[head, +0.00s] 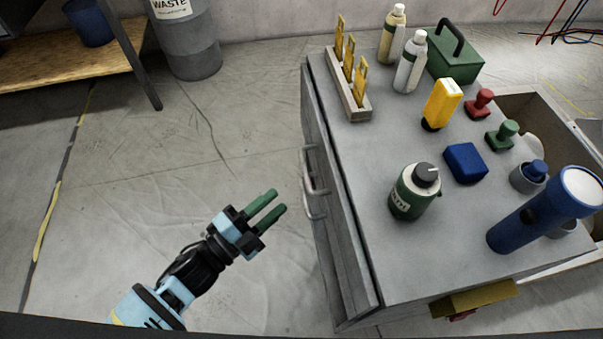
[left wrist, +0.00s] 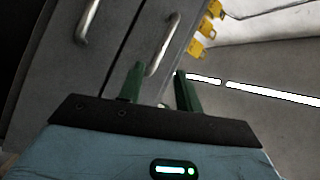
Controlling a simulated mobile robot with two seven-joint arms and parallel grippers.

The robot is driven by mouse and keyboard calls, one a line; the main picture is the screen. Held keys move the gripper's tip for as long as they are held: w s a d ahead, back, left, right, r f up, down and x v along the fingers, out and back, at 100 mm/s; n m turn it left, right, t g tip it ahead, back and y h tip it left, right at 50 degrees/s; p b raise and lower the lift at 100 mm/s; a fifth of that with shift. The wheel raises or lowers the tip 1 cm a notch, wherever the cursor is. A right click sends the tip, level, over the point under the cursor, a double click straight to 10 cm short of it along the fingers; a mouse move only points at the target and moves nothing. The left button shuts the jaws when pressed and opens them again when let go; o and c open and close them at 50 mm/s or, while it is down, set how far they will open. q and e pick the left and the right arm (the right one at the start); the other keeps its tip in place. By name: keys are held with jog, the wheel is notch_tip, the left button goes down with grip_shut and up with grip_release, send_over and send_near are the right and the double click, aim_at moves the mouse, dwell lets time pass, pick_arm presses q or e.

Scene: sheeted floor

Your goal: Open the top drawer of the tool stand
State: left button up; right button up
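The grey tool stand (head: 400,245) stands at the right of the head view, its drawer front facing left. Two metal bar handles are on that front: the upper handle (head: 311,165) and the lower handle (head: 309,203). In the left wrist view the top drawer's handle (left wrist: 164,45) lies just beyond the fingertips, and the lower handle (left wrist: 87,20) is farther left. The drawers look shut. My left gripper (head: 278,201) is open and empty, with its green fingers pointing at the stand, apart from the handles. My right gripper is not in view.
The stand's top holds a yellow-tool rack (head: 348,98), bottles (head: 410,62), a green toolbox (head: 456,60), a dark green canister (head: 414,192) and a blue flashlight (head: 535,215). A waste bin (head: 187,45) and wooden shelf (head: 75,65) stand at back left. Floor between is clear.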

aim_at(306, 169)
pick_arm(q)
jog(key=w+d+m+h+b, duration=0.1)
jog(key=w+d, duration=0.1)
jog(key=w+d+m+g+b, duration=0.1)
jog(key=w+d+m, duration=0.1)
jog(key=w, duration=0.1)
jog(key=w+d+r+m+g+h+b, duration=0.1)
jog(key=w+d+m, duration=0.1)
jog(key=w+d, duration=0.1)
jog(key=shift+w+r+h, duration=0.1)
jog(key=shift+w+h, duration=0.05)
jog(key=shift+h, duration=0.15)
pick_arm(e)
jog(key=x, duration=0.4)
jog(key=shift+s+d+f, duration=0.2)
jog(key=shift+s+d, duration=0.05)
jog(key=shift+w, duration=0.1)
pick_arm(q)
grip_shut()
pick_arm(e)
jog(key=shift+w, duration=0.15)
